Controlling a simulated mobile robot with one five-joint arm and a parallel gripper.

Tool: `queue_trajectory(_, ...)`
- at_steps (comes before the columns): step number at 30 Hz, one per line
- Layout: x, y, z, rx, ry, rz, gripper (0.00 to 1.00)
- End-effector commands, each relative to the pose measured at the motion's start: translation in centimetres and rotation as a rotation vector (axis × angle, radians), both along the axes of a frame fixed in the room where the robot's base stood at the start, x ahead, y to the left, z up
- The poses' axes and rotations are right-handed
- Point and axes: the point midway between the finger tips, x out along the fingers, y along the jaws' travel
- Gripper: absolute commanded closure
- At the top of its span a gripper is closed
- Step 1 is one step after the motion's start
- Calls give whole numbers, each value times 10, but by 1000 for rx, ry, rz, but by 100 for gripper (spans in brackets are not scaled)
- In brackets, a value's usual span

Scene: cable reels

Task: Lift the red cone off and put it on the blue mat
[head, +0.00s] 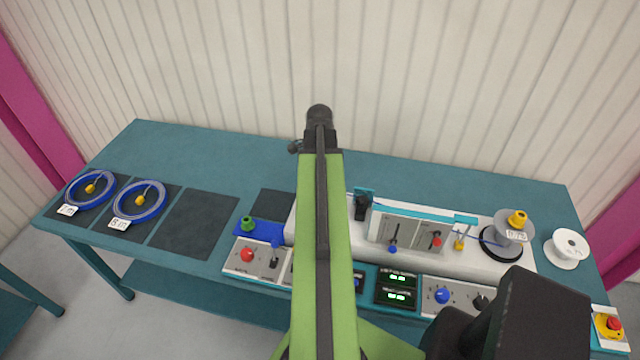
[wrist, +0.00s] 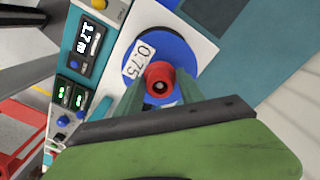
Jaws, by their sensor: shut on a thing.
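The red cone (wrist: 159,80) shows in the wrist view between the two greenish fingers of my gripper (wrist: 160,90), which is shut on it. Behind it lies a blue reel (wrist: 178,52) with a white label reading 0.75. I cannot tell whether the cone still touches the reel. In the head view my arm hides the cone, this reel and my gripper. The blue mat (head: 268,232) shows in the head view, left of my arm, with a green cone (head: 248,223) on its left part.
A control panel (head: 248,257) with a red knob stands in front of the mat. The white machine (head: 512,266) fills the bench's right half, with a grey reel and yellow cone (head: 517,218). Two blue cable coils (head: 139,201) lie on dark mats at left; a third dark mat (head: 195,223) is bare.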

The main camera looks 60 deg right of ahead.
Motion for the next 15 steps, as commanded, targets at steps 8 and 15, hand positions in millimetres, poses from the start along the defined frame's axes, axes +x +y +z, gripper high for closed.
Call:
queue_trajectory(8, 0, 0, 18, 0, 0, 0, 96)
queue_trajectory(15, -14, 1, 56, 0, 0, -3, 96)
